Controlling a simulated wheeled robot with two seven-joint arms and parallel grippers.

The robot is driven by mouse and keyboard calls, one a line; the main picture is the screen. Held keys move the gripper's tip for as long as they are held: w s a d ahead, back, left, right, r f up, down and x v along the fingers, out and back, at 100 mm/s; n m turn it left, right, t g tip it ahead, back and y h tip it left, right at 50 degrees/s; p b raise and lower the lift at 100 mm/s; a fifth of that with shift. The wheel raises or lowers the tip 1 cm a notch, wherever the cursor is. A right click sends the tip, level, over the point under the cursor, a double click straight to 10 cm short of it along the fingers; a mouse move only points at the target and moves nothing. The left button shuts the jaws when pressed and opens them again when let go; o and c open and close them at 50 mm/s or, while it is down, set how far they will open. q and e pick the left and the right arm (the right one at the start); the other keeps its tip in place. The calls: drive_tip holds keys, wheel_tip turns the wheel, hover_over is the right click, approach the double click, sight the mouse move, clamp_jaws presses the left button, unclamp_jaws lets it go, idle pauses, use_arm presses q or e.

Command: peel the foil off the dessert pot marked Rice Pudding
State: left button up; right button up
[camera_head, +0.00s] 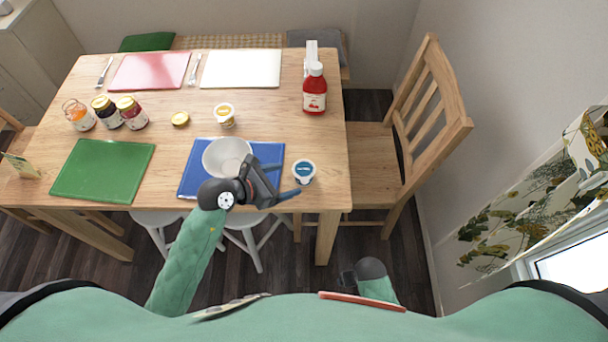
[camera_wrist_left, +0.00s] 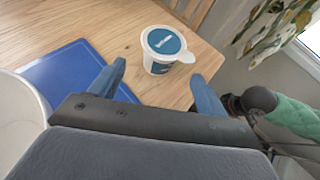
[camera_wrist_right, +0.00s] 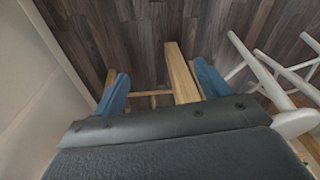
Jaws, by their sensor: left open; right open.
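A small white pot with a blue lid (camera_head: 304,171) stands upright on the table near its front right corner. In the left wrist view the blue-lidded pot (camera_wrist_left: 164,50) has its lid in place, with a pale tab at the right of the rim; its lettering is too small to read surely. Another small pot, with a yellowish lid (camera_head: 224,114), stands behind the white bowl. My left gripper (camera_head: 287,180) is open and empty, just left of the blue-lidded pot, its fingers pointing towards it. My right gripper (camera_head: 348,278) is open and empty below the table's front edge.
A white bowl (camera_head: 222,158) sits on a blue mat (camera_head: 190,181) beside my left gripper. A red bottle (camera_head: 315,92) stands behind the blue-lidded pot. Several jars (camera_head: 106,112) stand at left. A wooden chair (camera_head: 428,120) is at right, stools below the table.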

sight(297, 182)
use_arm(q)
drive_tip(key=x, duration=0.5)
drive_tip(key=shift+b, duration=0.4)
drive_tip(key=shift+x, duration=0.9)
use_arm(e)
drive_tip(key=shift+w+a+r, duration=0.1)
drive_tip(key=shift+w+r, duration=0.05)
drive_tip(key=shift+r, duration=0.6)
drive_tip(key=shift+w+a+r, duration=0.1)
drive_tip(key=shift+r, duration=0.65)
drive_tip(key=shift+w+a+r, duration=0.1)
drive_tip(key=shift+w+r, duration=0.05)
drive_tip(key=shift+r, duration=0.6)
use_arm(q)
drive_tip(key=c, duration=1)
drive_tip(key=shift+c, duration=0.2)
use_arm(e)
wheel_tip(297, 182, up, 6)
use_arm(q)
drive_tip(key=o, duration=1)
